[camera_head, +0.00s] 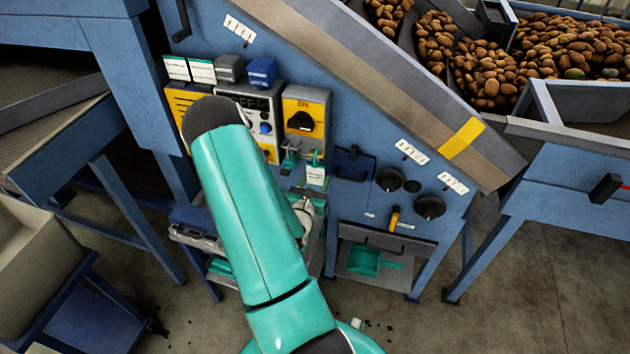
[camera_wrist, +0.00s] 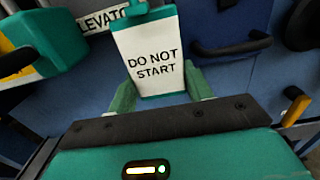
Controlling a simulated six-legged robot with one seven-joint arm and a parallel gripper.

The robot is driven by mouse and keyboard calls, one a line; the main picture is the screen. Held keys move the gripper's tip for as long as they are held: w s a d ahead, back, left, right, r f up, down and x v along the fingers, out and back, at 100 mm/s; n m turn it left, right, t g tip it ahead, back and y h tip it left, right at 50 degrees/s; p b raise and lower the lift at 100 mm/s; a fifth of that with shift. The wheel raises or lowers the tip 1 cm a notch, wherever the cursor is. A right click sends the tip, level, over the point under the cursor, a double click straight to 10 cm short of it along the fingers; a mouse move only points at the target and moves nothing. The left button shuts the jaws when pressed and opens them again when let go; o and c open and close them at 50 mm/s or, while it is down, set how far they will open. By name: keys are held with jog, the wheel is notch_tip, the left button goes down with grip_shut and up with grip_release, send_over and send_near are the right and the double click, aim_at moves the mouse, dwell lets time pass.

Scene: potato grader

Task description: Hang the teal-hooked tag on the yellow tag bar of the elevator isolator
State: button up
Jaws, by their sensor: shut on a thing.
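The white tag (camera_wrist: 150,58) reads DO NOT START in the wrist view, with a teal hook (camera_wrist: 135,10) at its top. My gripper (camera_wrist: 160,94) is shut on the lower part of the tag, one green finger on each side. The tag also shows in the head view (camera_head: 316,176), upright just below the yellow isolator box (camera_head: 322,108) with its black knob and ON mark. An ELEVATOR label (camera_wrist: 98,22) lies behind the hook. I cannot make out the yellow tag bar, or whether the hook touches anything.
A blue holder (camera_head: 354,163) and black knobs (camera_head: 390,179) are right of the tag. A dark handle (camera_wrist: 232,46) stands out close to the tag's right in the wrist view. White-and-green cards (camera_head: 201,71) stand at upper left. My arm hides part of the panel.

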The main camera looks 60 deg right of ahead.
jog(key=o, duration=1)
jog(key=a, duration=0.4)
jog(key=s+a, duration=0.1)
jog(key=a, duration=0.4)
jog(key=s+a, duration=0.1)
jog(key=a, duration=0.3)
jog(key=shift+s+a, duration=0.1)
jog(key=shift+a, duration=0.2)
